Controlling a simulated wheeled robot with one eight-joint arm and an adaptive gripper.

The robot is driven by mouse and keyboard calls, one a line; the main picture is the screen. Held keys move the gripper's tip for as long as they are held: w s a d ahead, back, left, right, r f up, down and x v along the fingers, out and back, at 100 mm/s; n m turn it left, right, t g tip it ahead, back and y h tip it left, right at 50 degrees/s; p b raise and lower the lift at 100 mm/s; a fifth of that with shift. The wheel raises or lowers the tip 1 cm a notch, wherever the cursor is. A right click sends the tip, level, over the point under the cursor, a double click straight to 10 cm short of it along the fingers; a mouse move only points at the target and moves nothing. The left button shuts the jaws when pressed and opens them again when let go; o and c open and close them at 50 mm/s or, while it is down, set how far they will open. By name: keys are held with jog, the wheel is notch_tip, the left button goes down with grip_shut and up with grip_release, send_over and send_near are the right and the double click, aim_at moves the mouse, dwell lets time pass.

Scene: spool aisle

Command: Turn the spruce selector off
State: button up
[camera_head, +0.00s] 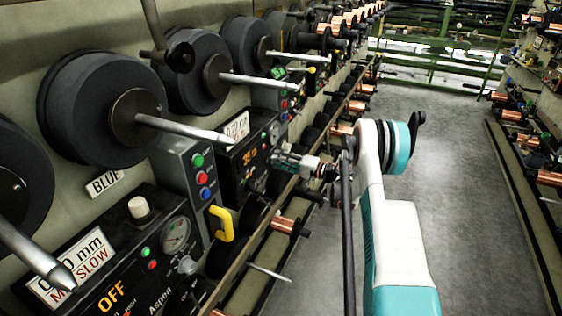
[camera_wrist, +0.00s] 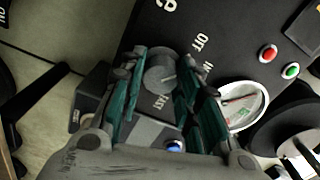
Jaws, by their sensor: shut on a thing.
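In the wrist view, a round grey selector knob (camera_wrist: 160,72) sits on a black panel (camera_wrist: 225,28). My gripper (camera_wrist: 163,80) has its teal-padded fingers on either side of the knob and is shut on it. White lettering that seems to include OFF (camera_wrist: 202,42) lies beside the knob. No spruce name is readable, and the knob's pointing direction cannot be told. In the head view, my gripper (camera_head: 287,160) reaches left to the second black control panel (camera_head: 238,172), which has a lit orange display. The knob is hidden there.
A red button (camera_wrist: 268,53), a green button (camera_wrist: 290,70) and a white-rimmed gauge (camera_wrist: 245,104) are near my fingers. A nearer panel marked Aspen (camera_head: 160,298) shows OFF. A yellow handle (camera_head: 221,224) and metal spindles (camera_head: 185,128) stick out. The aisle floor (camera_head: 460,190) is clear.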

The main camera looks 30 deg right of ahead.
jog(key=shift+n, duration=0.6)
jog(key=o, duration=1.1)
jog(key=shift+c, duration=0.2)
jog(key=v, duration=1.2)
